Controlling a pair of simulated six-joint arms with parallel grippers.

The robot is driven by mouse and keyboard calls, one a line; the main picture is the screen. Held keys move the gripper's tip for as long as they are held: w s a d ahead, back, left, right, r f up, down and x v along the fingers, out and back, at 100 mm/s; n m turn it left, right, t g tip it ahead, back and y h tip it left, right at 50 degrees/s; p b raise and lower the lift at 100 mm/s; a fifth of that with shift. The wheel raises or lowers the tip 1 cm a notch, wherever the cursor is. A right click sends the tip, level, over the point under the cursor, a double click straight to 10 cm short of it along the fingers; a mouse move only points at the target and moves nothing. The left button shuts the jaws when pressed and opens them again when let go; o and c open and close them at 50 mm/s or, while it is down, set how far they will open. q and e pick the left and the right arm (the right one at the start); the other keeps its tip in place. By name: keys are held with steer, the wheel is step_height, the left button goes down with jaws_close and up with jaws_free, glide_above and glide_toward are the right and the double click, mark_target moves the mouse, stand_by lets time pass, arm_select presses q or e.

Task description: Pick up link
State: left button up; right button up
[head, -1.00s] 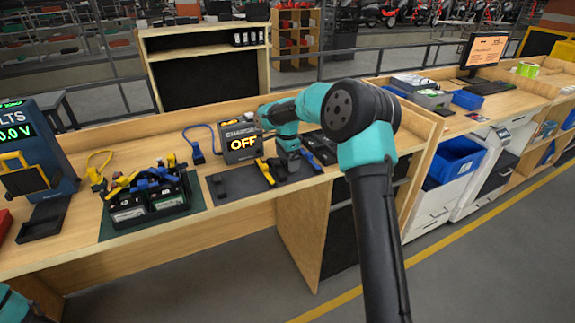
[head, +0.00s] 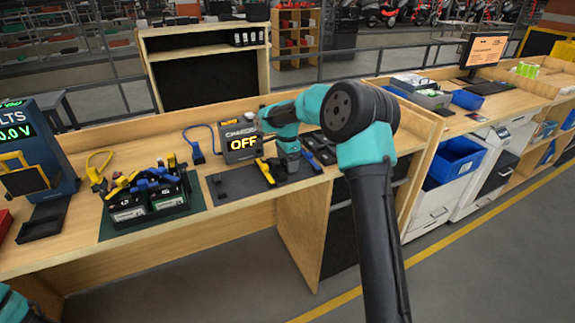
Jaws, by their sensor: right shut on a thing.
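My right gripper (head: 292,168) is low over the dark mat (head: 226,186) in front of the charger, pointing down. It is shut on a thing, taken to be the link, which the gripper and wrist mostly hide. A yellow-handled part (head: 265,172) lies just left of the gripper and a blue-handled part (head: 318,150) just right of it. I cannot tell whether either belongs to the link. My left gripper is out of view; only a bit of my left arm shows at the bottom left corner.
The charger (head: 240,143) reads OFF behind the mat. A blue cable (head: 197,147) and a yellow cable (head: 95,172) lie behind. A voltage meter (head: 30,140) stands far left.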

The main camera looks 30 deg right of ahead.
step_height(320, 180, up, 10)
steer(key=shift+r, duration=0.1)
stand_by(0.7)
stand_by(0.3)
steer(key=s+a+r+n, duration=0.1)
steer(key=s+a+n, duration=0.4)
steer(key=a+n, duration=0.4)
steer(key=s+a+r+n, duration=0.1)
steer(key=s+a+n, duration=0.5)
steer(key=a+n, duration=0.4)
steer(key=shift+a, duration=0.9)
steer(key=shift+s, duration=0.1)
